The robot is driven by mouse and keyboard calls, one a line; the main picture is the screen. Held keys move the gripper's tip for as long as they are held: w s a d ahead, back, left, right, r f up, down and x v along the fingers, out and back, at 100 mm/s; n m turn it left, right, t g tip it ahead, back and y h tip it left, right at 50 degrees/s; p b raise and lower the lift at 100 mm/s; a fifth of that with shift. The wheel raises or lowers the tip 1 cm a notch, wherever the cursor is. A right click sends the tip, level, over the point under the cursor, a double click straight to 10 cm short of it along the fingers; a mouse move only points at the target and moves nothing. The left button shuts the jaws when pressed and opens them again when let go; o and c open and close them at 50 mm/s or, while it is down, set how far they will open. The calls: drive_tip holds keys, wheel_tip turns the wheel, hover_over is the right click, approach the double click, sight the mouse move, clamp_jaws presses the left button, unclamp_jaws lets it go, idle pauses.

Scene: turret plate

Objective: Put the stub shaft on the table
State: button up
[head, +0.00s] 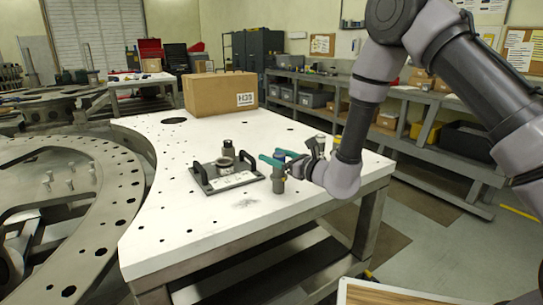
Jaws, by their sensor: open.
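A grey cylinder (278,184), which looks like the stub shaft, stands upright on the white table (200,228), just right of a dark fixture plate. My gripper (277,160) reaches in from the right with its teal fingers around or just above the cylinder's top. The fingers are open. They hide part of the cylinder's upper end, and I cannot tell whether they touch it.
The fixture plate (230,181) has two raised handles and a ring on it. A small dark cylinder (228,149) stands behind it, and another (320,141) behind my gripper. A cardboard box (220,96) sits at the back. The front tabletop is clear.

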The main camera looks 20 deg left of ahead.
drive_tip(key=v, duration=1.1)
drive_tip(key=s+d+r+n+g+y, duration=0.1)
drive_tip(key=s+r+n+g, duration=0.15)
drive_tip(key=r, duration=0.35)
drive_tip(key=s+r+n+g+y, duration=0.1)
drive_tip(key=s+r+n+g, duration=0.1)
drive_tip(key=r+n+g, duration=0.35)
drive_tip(key=s+d+r+n+g+h, duration=0.2)
drive_tip(key=s+d+r+n+h, duration=0.1)
drive_tip(key=s+d+r+n, duration=0.3)
drive_tip(key=s+d+r+n+t+h, duration=0.1)
drive_tip(key=d+r+t+h, duration=0.1)
drive_tip(key=d, duration=0.8)
drive_tip(key=s+d+r+n+t+h, duration=0.1)
drive_tip(key=d+r+n+t+h, duration=0.1)
drive_tip(key=d+h, duration=0.5)
drive_tip(key=s+d+r+n+t+h, duration=0.1)
drive_tip(key=d+r+t+h, duration=0.3)
drive_tip(key=d, duration=0.9)
drive_tip(key=shift+s+n+t, duration=0.4)
drive_tip(key=shift+t, duration=0.4)
